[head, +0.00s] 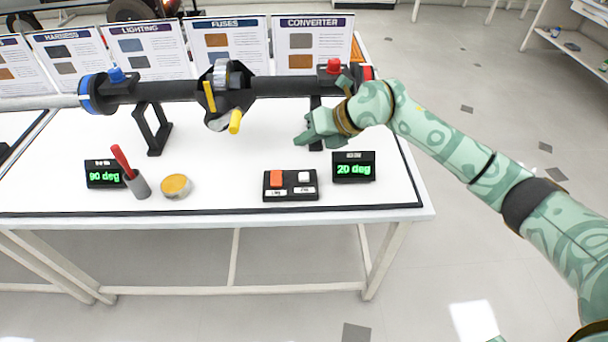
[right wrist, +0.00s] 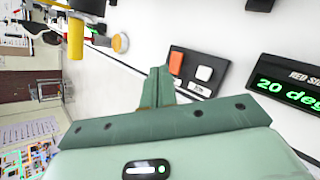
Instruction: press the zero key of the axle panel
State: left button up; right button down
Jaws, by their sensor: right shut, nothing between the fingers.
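The axle panel (head: 291,196) is a small black box on the white table, with an orange key (head: 276,177) and a white key (head: 304,177) side by side. Small labels sit in front of the keys, too small to read, so I cannot tell which is the zero key. In the right wrist view the orange key (right wrist: 176,63) and white key (right wrist: 204,73) lie beyond the fingertips. My right gripper (head: 302,138) is shut and empty, above and behind the panel, apart from it. It also shows in the right wrist view (right wrist: 160,80). My left gripper is out of view.
A black axle (head: 285,87) with blue and red ends spans the table behind. A display (head: 353,168) reading 20 deg stands right of the panel; another (head: 104,174) reads 90 deg at left. A red-handled tool (head: 132,172) and a yellow-topped tin (head: 176,187) stand left.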

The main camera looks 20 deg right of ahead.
jog(key=shift+w+d, duration=0.1)
jog(key=shift+d, duration=0.35)
jog(key=shift+f, duration=0.15)
jog(key=b, duration=0.6)
send_over(308, 177)
notch_tip(308, 177, down, 7)
jog(key=shift+r, duration=0.1)
jog(key=shift+f, duration=0.9)
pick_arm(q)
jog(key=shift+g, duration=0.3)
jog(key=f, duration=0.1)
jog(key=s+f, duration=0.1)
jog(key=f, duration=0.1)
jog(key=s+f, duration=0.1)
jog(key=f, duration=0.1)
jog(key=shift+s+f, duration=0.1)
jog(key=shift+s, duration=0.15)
pick_arm(e)
jog(key=shift+f, duration=0.4)
